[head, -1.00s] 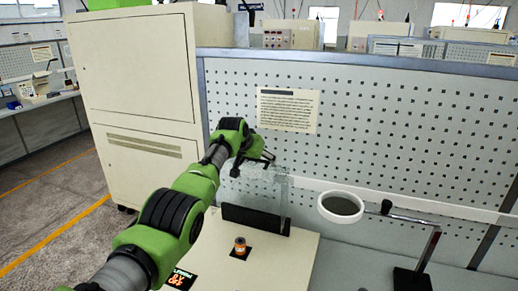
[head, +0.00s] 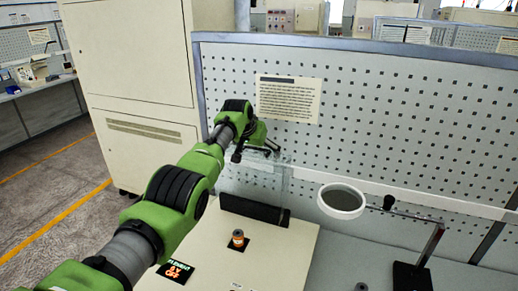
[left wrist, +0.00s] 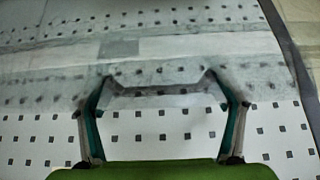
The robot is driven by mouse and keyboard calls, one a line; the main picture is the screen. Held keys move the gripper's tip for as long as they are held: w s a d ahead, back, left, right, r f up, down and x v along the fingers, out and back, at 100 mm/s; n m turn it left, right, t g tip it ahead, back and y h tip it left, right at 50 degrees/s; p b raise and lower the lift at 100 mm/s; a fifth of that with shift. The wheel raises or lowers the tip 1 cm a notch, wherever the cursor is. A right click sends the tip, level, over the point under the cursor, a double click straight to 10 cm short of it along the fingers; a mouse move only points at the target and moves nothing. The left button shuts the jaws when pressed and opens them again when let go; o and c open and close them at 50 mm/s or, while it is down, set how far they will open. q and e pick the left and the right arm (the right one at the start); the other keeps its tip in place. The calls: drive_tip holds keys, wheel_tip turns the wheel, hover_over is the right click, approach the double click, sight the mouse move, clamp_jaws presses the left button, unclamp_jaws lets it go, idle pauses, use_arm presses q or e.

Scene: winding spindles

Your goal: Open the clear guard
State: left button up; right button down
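The clear guard (head: 287,182) is a see-through panel standing upright behind a black bar (head: 254,210) on the cream machine top. My left gripper (head: 270,150) is by the guard's upper edge in the head view; I cannot tell whether it touches. In the left wrist view, the left gripper's fingers (left wrist: 158,80) are spread wide with nothing gripped between them. A hazy see-through band lies ahead of them, with the perforated wall behind. My right gripper is not in view.
A copper-orange spool (head: 238,239) stands on a black square on the machine top (head: 275,255). A round magnifier (head: 342,201) on a stand is at right. A perforated wall (head: 400,130) rises close behind.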

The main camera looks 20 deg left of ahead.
sight(250, 151)
use_arm(q)
drive_tip(key=shift+r, duration=0.2)
drive_tip(key=shift+r, duration=0.25)
drive_tip(key=shift+s+r, duration=0.3)
drive_tip(key=shift+r, duration=0.15)
drive_tip(key=v, duration=1)
drive_tip(key=shift+s, duration=0.35)
drive_tip(key=shift+f, duration=0.1)
